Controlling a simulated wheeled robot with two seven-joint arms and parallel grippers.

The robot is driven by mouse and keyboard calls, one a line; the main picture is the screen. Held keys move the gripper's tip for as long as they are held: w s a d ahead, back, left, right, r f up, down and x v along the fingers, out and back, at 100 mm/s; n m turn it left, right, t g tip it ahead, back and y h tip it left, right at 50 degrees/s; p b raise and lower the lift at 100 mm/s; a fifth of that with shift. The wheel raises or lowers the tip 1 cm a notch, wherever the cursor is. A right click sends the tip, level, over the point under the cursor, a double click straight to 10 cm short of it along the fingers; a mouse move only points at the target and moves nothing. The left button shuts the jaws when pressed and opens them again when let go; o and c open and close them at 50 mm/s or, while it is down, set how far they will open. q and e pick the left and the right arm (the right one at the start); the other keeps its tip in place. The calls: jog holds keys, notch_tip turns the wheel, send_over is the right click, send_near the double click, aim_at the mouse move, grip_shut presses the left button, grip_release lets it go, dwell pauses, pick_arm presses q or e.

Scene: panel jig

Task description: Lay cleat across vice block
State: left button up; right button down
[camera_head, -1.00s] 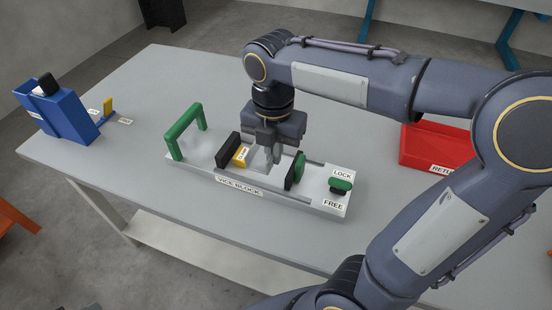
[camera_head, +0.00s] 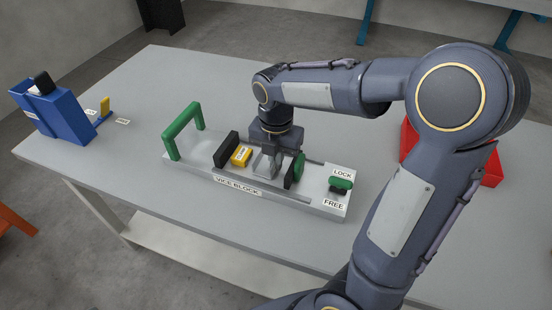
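The pale vice block (camera_head: 205,165) lies near the middle of the table, with a green arch handle at its left end. A dark jaw (camera_head: 227,149) and a green-backed dark jaw (camera_head: 296,169) stand on it. Between them sit a small yellow labelled piece (camera_head: 241,156), close to the left jaw, and a grey angled piece (camera_head: 264,163). The labels are too small to read, so I cannot tell which piece is the cleat. My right gripper (camera_head: 274,150) is low behind the grey piece; its fingertips are mostly hidden. My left gripper is out of view.
A green lever (camera_head: 341,184) sits between the LOCK and FREE labels at the block's right end. A red tray (camera_head: 409,140) is partly behind my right arm. A blue holder (camera_head: 60,118) stands at the table's left.

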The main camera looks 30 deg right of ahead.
jog(key=shift+f, duration=0.1)
jog(key=shift+f, duration=0.15)
jog(key=c, duration=1.6)
grip_release()
jog(key=shift+c, duration=0.2)
